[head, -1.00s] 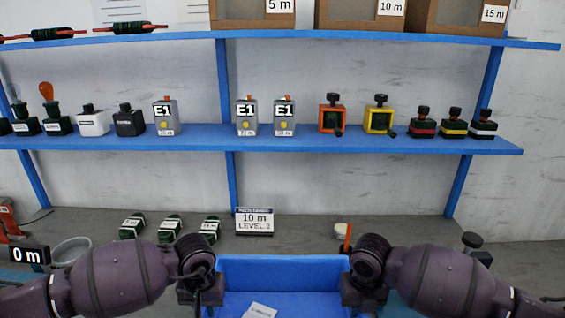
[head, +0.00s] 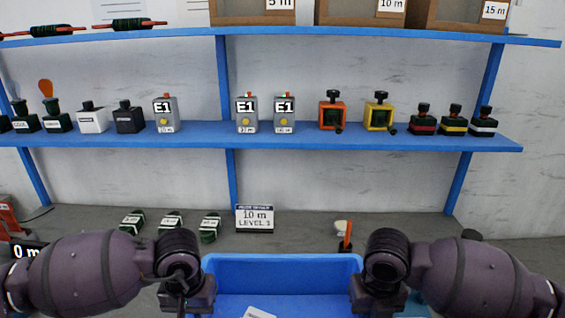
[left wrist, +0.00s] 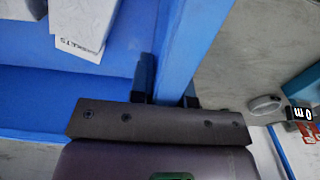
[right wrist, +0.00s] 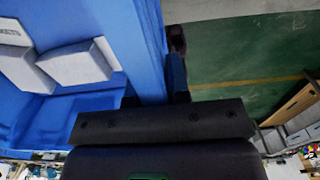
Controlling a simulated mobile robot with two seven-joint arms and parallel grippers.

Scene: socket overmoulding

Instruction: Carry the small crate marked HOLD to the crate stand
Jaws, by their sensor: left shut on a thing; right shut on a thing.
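A blue crate (head: 282,266) is at the bottom middle of the head view, held between my two grippers. No HOLD mark shows on the parts in view. White items lie inside it, and the left wrist view shows a printed white box (left wrist: 88,25) in it. My left gripper (head: 190,298) is shut on the crate's left wall (left wrist: 182,50), one finger each side. My right gripper (head: 376,296) is shut on the right wall (right wrist: 148,45) the same way. The crate's underside is hidden. I cannot make out a crate stand.
Behind the crate is a grey worktop (head: 300,222) with a "10 m LEVEL" sign (head: 255,218), several dark labelled parts and an orange-handled tool (head: 345,238). A blue shelf (head: 300,145) above holds several devices. Green floor (right wrist: 235,120) shows in the right wrist view.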

